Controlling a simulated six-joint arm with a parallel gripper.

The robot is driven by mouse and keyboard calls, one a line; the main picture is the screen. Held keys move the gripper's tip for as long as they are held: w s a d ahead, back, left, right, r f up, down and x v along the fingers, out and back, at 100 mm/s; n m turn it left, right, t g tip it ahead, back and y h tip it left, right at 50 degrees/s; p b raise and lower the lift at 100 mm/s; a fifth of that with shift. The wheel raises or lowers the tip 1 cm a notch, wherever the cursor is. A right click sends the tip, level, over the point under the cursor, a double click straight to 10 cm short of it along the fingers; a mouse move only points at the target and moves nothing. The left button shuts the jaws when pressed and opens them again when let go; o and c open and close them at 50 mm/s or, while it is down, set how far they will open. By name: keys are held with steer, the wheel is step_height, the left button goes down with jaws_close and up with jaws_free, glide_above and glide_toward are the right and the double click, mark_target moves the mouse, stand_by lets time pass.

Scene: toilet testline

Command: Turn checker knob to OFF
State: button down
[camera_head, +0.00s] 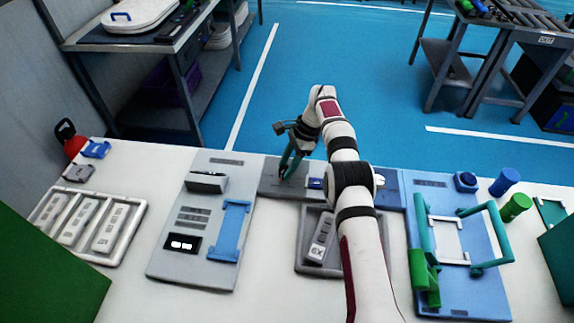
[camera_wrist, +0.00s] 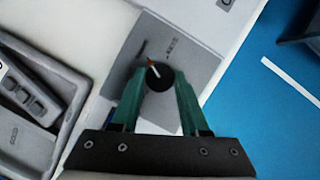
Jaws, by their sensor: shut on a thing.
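The checker knob (camera_wrist: 158,77) is a round black dial with a white pointer line, seen in the wrist view on a grey panel (camera_wrist: 190,55). A small orange-red mark and dark lettering, too small to read, are beside it on the panel. My gripper (camera_wrist: 160,84) has its two green fingers on either side of the knob and is shut on it. In the head view my gripper (camera_head: 288,175) reaches down to the grey panel (camera_head: 268,187) at the back of the table. The knob is hidden there by the fingers.
A grey tray (camera_head: 301,262) with a remote (camera_head: 322,238) lies in front of the panel, partly behind my arm. A grey fixture with a blue bracket (camera_head: 232,230) stands left. A blue fixture with green handles (camera_head: 490,225) stands right. A white tray (camera_head: 137,222) holds several remotes.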

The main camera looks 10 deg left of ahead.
steer(key=shift+c, duration=2)
jaws_free()
steer(key=shift+r, duration=0.1)
steer(key=v, duration=0.4)
steer(key=shift+s+a+r, duration=0.3)
steer(key=shift+s+r, duration=0.05)
steer(key=shift+r, duration=0.15)
steer(key=s+d+r, duration=0.3)
steer(key=d+r, duration=0.3)
steer(key=d, duration=0.5)
steer(key=s+a+r+n+t+h, duration=0.25)
steer(key=a+n+t, duration=0.5)
steer(key=n, duration=1.05)
steer(key=shift+g, duration=0.85)
steer(key=a+x, duration=0.1)
steer(key=x, duration=0.9)
steer(key=a+x, duration=0.1)
steer(key=x, duration=0.4)
steer(key=shift+s+a+r, duration=0.15)
steer(key=shift+a+r, duration=0.05)
steer(key=shift+a, duration=0.15)
